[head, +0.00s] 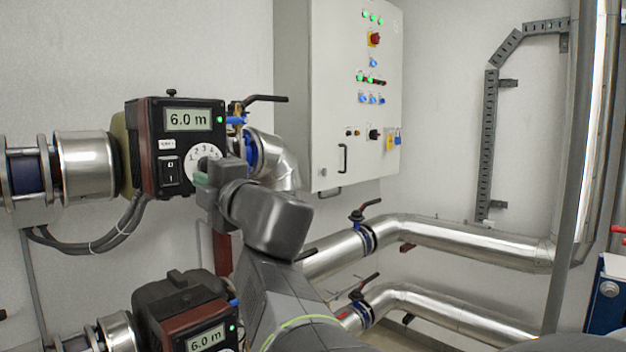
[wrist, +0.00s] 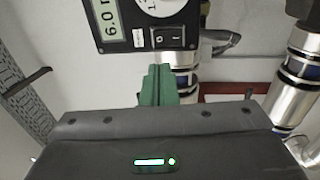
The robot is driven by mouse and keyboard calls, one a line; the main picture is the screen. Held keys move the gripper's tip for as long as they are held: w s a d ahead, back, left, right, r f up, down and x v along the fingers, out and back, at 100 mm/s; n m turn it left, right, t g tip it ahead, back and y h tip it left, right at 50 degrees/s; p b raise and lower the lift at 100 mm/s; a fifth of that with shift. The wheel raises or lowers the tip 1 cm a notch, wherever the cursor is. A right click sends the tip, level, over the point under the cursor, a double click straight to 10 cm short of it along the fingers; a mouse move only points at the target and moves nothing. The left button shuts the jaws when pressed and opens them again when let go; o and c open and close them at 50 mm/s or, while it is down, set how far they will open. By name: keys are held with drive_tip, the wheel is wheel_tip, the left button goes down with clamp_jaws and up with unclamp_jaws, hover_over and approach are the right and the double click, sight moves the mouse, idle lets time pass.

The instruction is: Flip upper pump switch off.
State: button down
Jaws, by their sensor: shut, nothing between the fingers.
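The upper pump (head: 147,140) has a dark control box with a display reading 6.0 m and a lit green light. Its black rocker switch (head: 171,171) sits below the display, left of the white dial. The switch also shows in the wrist view (wrist: 174,38), with O and I marks; I cannot tell which side is pressed in. My gripper (head: 203,178) is shut and empty, close to the right of the switch in the head view. In the wrist view its green fingertips (wrist: 157,68) are just below the switch in the picture, with no clear contact.
The lower pump (head: 190,315), also reading 6.0 m, is below the upper one. A valve with a black handle (head: 265,99) is right of the upper pump. A control cabinet (head: 330,100) hangs on the wall. Silver pipes (head: 470,245) run along the right.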

sight(172, 165)
drive_tip(key=x, duration=1.1)
drive_tip(key=shift+w, duration=0.15)
drive_tip(key=shift+a+r+p, duration=0.15)
drive_tip(key=shift+p, duration=0.2)
